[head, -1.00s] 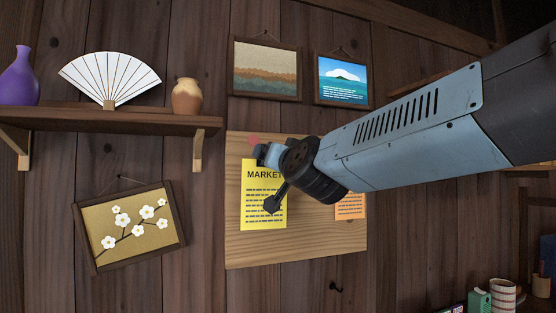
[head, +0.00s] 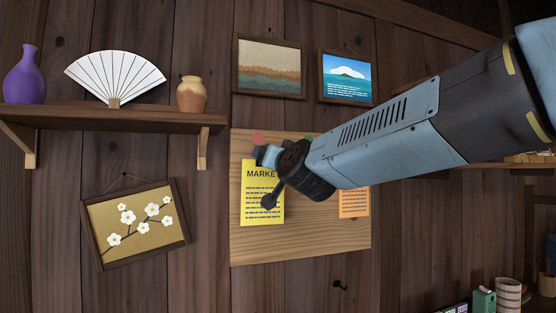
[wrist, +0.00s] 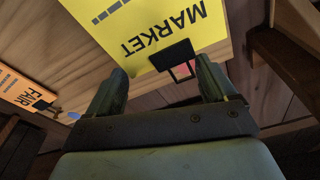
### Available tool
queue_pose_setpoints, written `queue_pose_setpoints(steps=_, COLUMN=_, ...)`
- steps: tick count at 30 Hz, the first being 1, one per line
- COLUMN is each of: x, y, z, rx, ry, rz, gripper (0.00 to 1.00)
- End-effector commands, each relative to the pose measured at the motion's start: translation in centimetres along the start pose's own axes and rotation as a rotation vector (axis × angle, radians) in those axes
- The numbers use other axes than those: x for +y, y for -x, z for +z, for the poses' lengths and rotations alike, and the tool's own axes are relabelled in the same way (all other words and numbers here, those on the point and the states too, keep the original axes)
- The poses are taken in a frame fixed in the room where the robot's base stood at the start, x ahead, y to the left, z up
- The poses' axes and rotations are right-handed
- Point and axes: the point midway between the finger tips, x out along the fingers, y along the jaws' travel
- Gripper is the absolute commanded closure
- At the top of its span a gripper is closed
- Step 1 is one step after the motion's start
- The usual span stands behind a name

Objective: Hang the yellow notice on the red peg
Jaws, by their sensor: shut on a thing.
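The yellow notice (head: 262,205), headed MARKET, hangs from my gripper (head: 266,155) in front of the wooden board (head: 300,245). The red peg (head: 258,137) shows just above my gripper, near the board's top left. In the wrist view, the notice (wrist: 150,28) is upside down, and a dark square loop (wrist: 172,53) at its edge lies between the fingers of my gripper (wrist: 160,85). A reddish patch shows inside the loop. I cannot tell whether the peg passes through it. My gripper is shut on the notice.
An orange notice (head: 354,203) is on the board to the right, partly behind my arm. A green spot (head: 308,138) shows at the board's top edge. A shelf (head: 110,118) with a vase, fan and jar juts out at left. Framed pictures hang around the board.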

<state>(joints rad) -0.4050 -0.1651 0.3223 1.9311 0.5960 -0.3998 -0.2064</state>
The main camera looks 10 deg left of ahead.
Motion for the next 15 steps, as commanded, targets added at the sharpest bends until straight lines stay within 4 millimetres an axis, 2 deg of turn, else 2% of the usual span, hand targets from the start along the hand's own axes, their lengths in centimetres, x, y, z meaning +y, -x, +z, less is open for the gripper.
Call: queue_pose_setpoints(steps=15, x=0.1, y=-2.5, z=0.6, rx=0.001, ry=0.0, rz=0.0, gripper=0.59)
